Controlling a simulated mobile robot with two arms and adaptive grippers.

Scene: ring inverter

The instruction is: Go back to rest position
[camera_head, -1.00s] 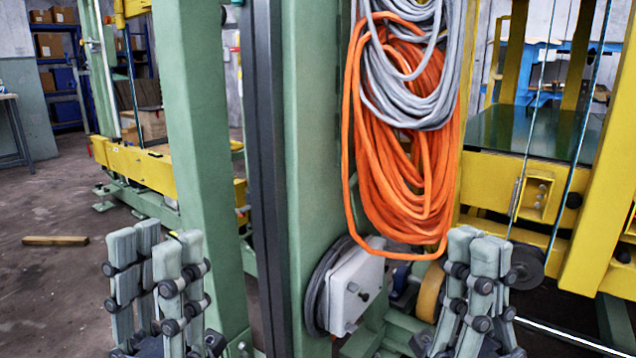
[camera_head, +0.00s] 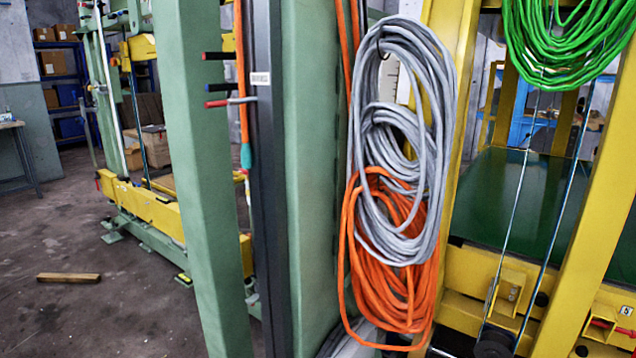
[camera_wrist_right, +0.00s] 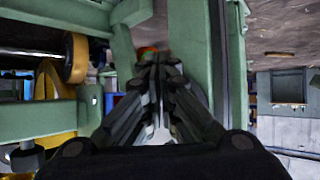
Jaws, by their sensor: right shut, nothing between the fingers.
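My right gripper (camera_wrist_right: 156,70) shows in the right wrist view. Its fingers are drawn together and shut, with nothing held between them. Green frame posts stand around it in that view, and I cannot tell how far it is from them. Neither gripper shows in the head view, and my left gripper is in no view.
Green posts (camera_head: 203,180) stand close ahead. Grey cable (camera_head: 405,150) and orange cable (camera_head: 385,285) hang beside them, with green cable (camera_head: 560,45) at upper right. Yellow beams (camera_head: 450,60) frame the right. A wood piece (camera_head: 68,277) lies on open floor at left.

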